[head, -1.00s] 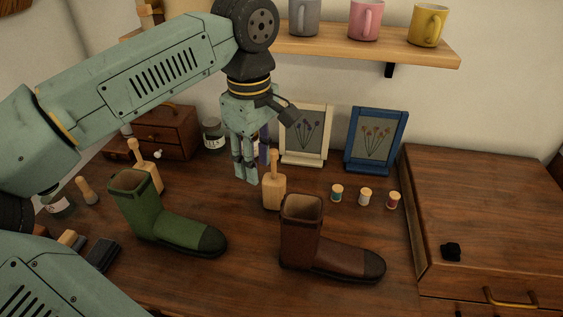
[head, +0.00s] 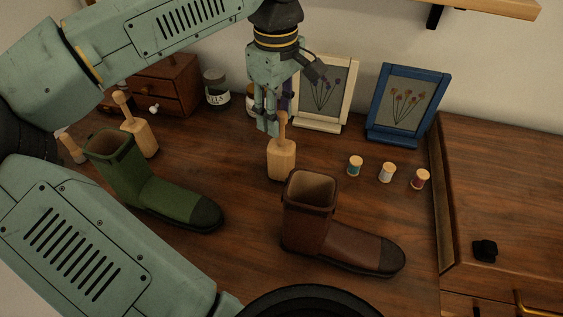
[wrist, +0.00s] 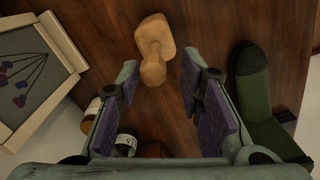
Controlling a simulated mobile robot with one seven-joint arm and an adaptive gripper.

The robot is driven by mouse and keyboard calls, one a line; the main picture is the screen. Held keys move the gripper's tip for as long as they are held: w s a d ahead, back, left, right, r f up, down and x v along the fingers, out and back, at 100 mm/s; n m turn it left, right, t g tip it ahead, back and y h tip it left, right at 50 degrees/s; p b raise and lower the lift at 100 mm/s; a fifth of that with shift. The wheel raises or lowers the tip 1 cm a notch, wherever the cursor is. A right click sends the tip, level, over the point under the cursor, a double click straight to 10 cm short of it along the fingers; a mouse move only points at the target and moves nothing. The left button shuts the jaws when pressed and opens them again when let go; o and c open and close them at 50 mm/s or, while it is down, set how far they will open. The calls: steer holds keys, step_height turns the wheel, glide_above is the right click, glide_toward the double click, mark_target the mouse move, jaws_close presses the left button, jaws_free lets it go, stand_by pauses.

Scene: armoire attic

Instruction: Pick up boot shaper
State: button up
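A pale wooden boot shaper, a block with a knobbed handle (head: 281,158), stands on the desk behind the brown boot (head: 322,228). My gripper (head: 267,128) points down at its handle in the head view and partly overlaps it. In the wrist view the shaper (wrist: 155,48) lies ahead, between and beyond the open fingers (wrist: 158,80). The fingers are apart and hold nothing; I cannot tell whether they touch the handle. A second similar shaper (head: 143,135) stands behind the green boot (head: 155,190) at left. The green boot also shows in the wrist view (wrist: 254,85).
A cream picture frame (head: 322,95) and a blue one (head: 403,105) stand behind. Three thread spools (head: 386,172) sit to the right. A jar (head: 217,92) and a small drawer box (head: 165,85) are back left. A raised wooden cabinet (head: 500,190) bounds the right.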

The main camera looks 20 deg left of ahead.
mark_target(281, 144)
steer(key=f+b, duration=0.2)
steer(key=f, duration=0.1)
steer(key=f+b, duration=0.1)
steer(key=shift+w+d+f, duration=0.2)
steer(key=shift+d+f, duration=0.2)
steer(key=shift+r, duration=0.1)
jaws_close()
stand_by(0.4)
